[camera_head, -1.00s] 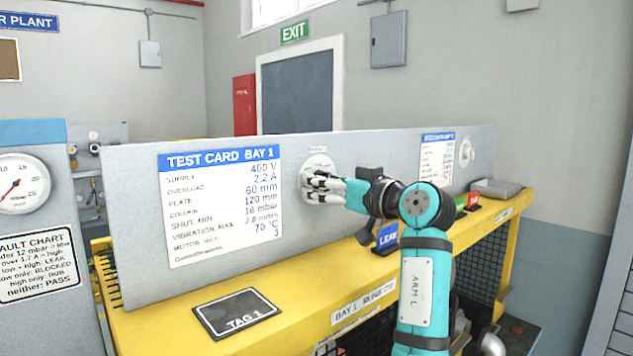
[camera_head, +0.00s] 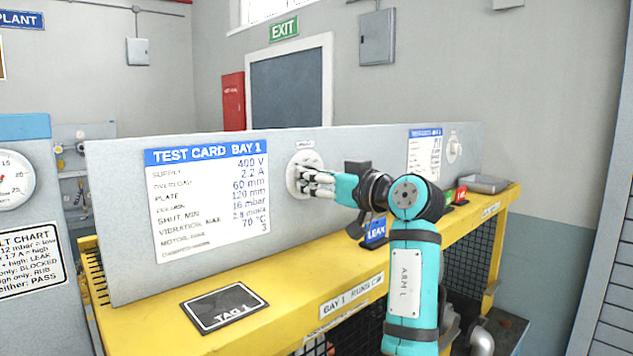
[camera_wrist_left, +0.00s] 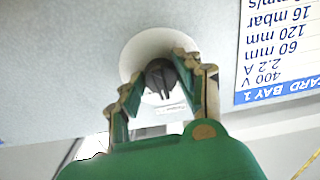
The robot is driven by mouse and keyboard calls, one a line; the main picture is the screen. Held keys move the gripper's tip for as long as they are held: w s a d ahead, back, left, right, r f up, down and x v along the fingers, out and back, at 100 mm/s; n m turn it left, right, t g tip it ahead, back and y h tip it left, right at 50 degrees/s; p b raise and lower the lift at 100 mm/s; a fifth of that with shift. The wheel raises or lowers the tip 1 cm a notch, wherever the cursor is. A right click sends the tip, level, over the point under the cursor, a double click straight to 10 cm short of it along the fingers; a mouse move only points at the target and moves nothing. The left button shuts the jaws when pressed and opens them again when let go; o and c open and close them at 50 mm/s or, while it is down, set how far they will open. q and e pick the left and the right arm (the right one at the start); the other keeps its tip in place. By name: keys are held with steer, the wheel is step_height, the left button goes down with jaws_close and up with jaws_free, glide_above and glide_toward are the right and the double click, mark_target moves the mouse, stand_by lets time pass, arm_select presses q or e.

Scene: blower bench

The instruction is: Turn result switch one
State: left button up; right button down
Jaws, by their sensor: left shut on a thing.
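Result switch one is a round pale dial plate (camera_head: 305,160) on the grey bench panel, just right of the bay 1 test card (camera_head: 208,200). In the left wrist view its black knob (camera_wrist_left: 160,77) sits on the white disc, between the fingers of my left gripper (camera_wrist_left: 158,85). In the head view my left gripper (camera_head: 312,181) is at the dial and its fingers hide the knob. It is shut on the knob. My right gripper does not show.
A black TAG 1 card (camera_head: 224,307) lies on the yellow bench top (camera_head: 150,322). A blue LEAK sign (camera_head: 376,232) stands near my left wrist. A second dial (camera_head: 454,146) and card (camera_head: 424,160) are farther right. A grey tray (camera_head: 488,184) sits at the bench's far end.

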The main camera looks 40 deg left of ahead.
arm_select(q)
steer(key=shift+f+n+b, duration=0.15)
steer(key=shift+n+b, duration=0.15)
steer(key=shift+b, duration=0.05)
steer(key=n+b, duration=0.5)
steer(key=n, duration=0.1)
steer(key=shift+r+n+b, duration=0.2)
steer(key=shift+n+b, duration=0.4)
steer(key=shift+n, duration=0.3)
steer(key=o, duration=0.9)
steer(key=shift+o, duration=1.2)
